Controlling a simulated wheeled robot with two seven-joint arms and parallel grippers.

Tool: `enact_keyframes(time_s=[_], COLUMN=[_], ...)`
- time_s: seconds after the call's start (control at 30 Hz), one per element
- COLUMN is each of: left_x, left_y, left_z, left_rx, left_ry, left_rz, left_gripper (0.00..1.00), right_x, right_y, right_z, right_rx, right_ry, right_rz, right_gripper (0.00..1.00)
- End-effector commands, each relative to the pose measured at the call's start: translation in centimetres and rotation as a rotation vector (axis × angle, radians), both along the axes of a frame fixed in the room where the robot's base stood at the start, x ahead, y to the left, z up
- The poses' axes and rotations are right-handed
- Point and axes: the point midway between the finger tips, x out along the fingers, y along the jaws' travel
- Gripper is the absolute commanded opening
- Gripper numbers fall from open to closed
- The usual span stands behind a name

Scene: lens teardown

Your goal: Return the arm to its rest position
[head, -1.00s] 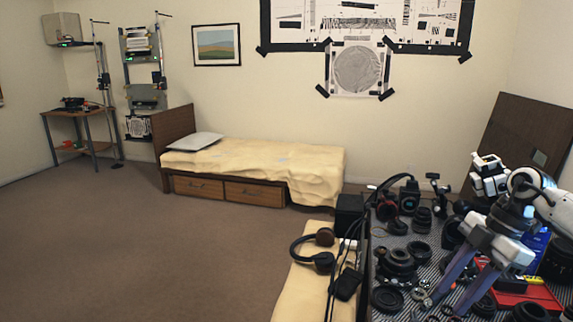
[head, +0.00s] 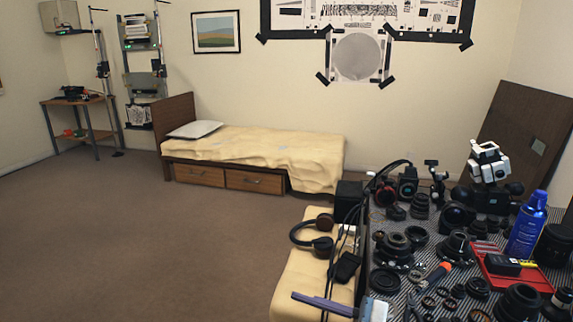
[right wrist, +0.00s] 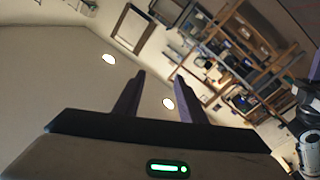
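My right gripper (head: 297,297) is at the bottom edge of the head view, low over the front of the cream bench. Its purple fingers point left, away from the table, and its white body is cut off by the frame edge. In the right wrist view its two fingers (right wrist: 160,77) stand apart with nothing between them, so it is open and empty. Behind them are a pale surface with round lights and shelving. The rest of my right arm is out of the head view. My left gripper is in neither current view.
A striped table (head: 408,268) at right is crowded with lens parts, a red tray (head: 540,279), a blue bottle (head: 527,226) and an orange-handled tool (head: 437,274). Headphones (head: 322,245) and black cables lie on the cream bench (head: 286,294). The carpet (head: 150,240) at left is open.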

Motion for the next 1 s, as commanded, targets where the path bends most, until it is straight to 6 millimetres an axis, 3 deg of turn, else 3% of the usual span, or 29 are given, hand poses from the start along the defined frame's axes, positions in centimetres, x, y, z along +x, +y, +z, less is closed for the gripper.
enact_keyframes(time_s=[0.07, 0.17, 0.27, 0.43, 0.6, 0.7, 0.8, 1.0], left_x=[-0.1, -0.2, -0.2, -0.2, -0.2, -0.2, -0.2, -0.2], left_y=[0.0, 0.0, 0.0, 0.0, 0.0, 0.0, 0.0, 0.0], left_z=[-0.1, -0.1, -0.1, -0.1, -0.1, -0.1, -0.1, -0.1], left_rx=[0.000, 0.000, 0.000, 0.000, 0.000, 0.000, 0.000, 0.000], left_ry=[0.003, 0.004, 0.004, 0.005, 0.005, 0.005, 0.005, 0.005], left_rz=[0.000, 0.000, 0.000, 0.000, 0.000, 0.000, 0.000, 0.000], left_gripper=[0.31, 0.31, 0.31, 0.31, 0.31, 0.31, 0.31, 0.31], right_x=[-0.5, -0.8, -2.4, -9.0, -17.0, -20.3, -22.2, -22.8], right_y=[-0.3, -2.3, -5.3, -10.3, -12.8, -13.4, -13.7, -13.7], right_z=[-1.2, -3.8, -8.1, -17.3, -23.5, -25.3, -26.1, -26.4], right_rx=[0.106, 0.176, 0.182, 0.078, -0.056, -0.110, -0.138, -0.150], right_ry=[0.054, 0.151, 0.294, 0.609, 0.870, 0.967, 1.018, 1.034], right_rz=[-0.159, -0.384, -0.603, -0.896, -1.018, -1.040, -1.047, -1.047], right_gripper=[0.37, 0.37, 0.37, 0.37, 0.37, 0.37, 0.37, 0.37])
